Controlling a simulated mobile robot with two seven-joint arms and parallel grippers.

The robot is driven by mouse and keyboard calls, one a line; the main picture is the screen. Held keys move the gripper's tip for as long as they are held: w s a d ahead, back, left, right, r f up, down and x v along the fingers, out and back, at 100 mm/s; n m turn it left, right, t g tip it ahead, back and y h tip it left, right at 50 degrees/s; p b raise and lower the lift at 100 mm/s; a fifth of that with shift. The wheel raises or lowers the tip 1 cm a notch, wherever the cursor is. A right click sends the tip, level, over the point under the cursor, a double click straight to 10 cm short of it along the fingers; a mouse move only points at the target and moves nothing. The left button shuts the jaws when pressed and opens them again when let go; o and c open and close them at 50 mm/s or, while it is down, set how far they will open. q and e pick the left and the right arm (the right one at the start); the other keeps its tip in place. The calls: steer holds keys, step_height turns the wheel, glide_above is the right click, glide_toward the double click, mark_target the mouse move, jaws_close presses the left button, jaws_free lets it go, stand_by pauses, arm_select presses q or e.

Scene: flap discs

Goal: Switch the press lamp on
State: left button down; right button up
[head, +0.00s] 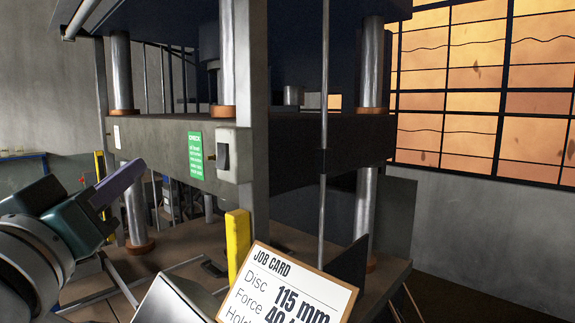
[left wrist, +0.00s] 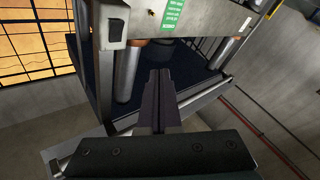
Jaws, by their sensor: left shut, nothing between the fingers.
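A pale switch box (head: 236,143) with a dark rocker (head: 223,157) sits on the front post of the press (head: 290,143). The switch box also shows at the upper left of the left wrist view (left wrist: 106,14), with its dark rocker (left wrist: 115,29). I cannot tell which way the rocker is set. No lamp can be made out. My left gripper (head: 137,167) is shut and empty, left of and slightly below the switch box, apart from it. In the left wrist view its fingers (left wrist: 160,78) point up the middle. My right gripper is not in view.
A green sign (head: 195,155) is on the press beam, left of the switch box. A job card (head: 290,285) and a yellow post (head: 237,240) stand below the box. Steel columns (head: 121,75) rise at the press's left. Open air lies between my left gripper and the box.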

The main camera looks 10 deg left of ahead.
mark_target(221, 156)
arm_select(q)
steer(key=shift+s, duration=0.1)
steer(key=w+d+f+b, duration=0.1)
steer(key=w+d+b, duration=0.2)
steer(key=w, duration=0.4)
steer(key=shift+w+d, duration=0.3)
steer(key=shift+d, duration=0.4)
stand_by(1.4)
steer(key=shift+f, duration=0.1)
steer(key=shift+w+d+b, duration=0.2)
steer(key=shift+w+b, duration=0.15)
steer(key=shift+b, duration=0.1)
